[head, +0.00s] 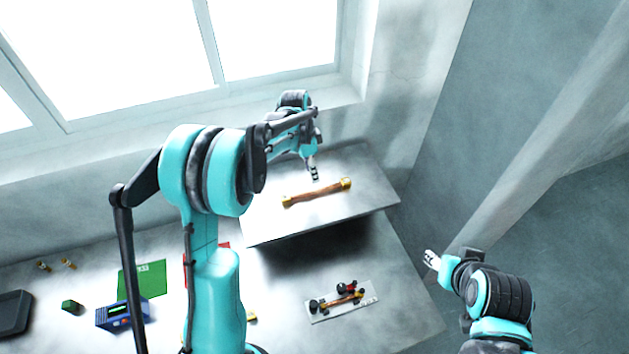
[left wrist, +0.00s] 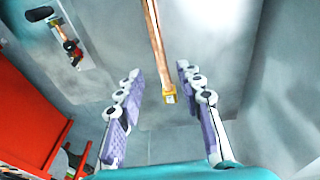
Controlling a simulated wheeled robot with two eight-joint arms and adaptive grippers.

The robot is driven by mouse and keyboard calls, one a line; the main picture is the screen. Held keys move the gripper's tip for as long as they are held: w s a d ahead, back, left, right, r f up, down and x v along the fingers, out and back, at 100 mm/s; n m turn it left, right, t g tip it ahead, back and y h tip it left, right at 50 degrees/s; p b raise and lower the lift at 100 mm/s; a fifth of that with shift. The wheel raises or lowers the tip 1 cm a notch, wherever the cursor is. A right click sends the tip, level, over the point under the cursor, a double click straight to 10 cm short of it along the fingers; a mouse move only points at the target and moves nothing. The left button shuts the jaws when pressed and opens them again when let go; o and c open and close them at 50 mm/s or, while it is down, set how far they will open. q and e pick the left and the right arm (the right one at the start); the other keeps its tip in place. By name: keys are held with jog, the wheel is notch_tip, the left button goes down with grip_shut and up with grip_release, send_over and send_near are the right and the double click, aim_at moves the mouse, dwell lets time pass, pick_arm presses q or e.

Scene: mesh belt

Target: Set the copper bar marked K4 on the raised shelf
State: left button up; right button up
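A copper bar (head: 317,193) with brass-coloured ends lies on the raised shelf (head: 358,208). No K4 mark is legible on it. My left gripper (head: 314,173) is over the shelf, close to the bar on its far side in the head view. In the left wrist view my left gripper (left wrist: 159,72) is open. The copper bar (left wrist: 155,40) shows between and beyond its fingers, with its brass end (left wrist: 169,93) in the gap; neither finger visibly touches it. My right gripper (head: 432,259) is off the table's right side; its finger opening is unclear.
A plate with black clamps (head: 318,315) holds another copper-coloured bar (head: 343,300) on the lower table. A green card (head: 152,277), a blue device (head: 112,316), a green block (head: 72,307) and a black tray (head: 12,312) are at left. A window wall stands behind.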

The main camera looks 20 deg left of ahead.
pick_arm(q)
jog(key=s+d+r+n+t+y, duration=0.1)
jog(key=s+r+n+t, duration=0.35)
jog(key=s+r, duration=0.9)
jog(key=s+f+n+t, duration=0.2)
jog(key=s+n, duration=0.4)
jog(key=s, duration=0.5)
jog(key=shift+s+f+n+y, duration=0.35)
jog(key=shift+y, duration=0.05)
jog(key=shift+s, duration=0.15)
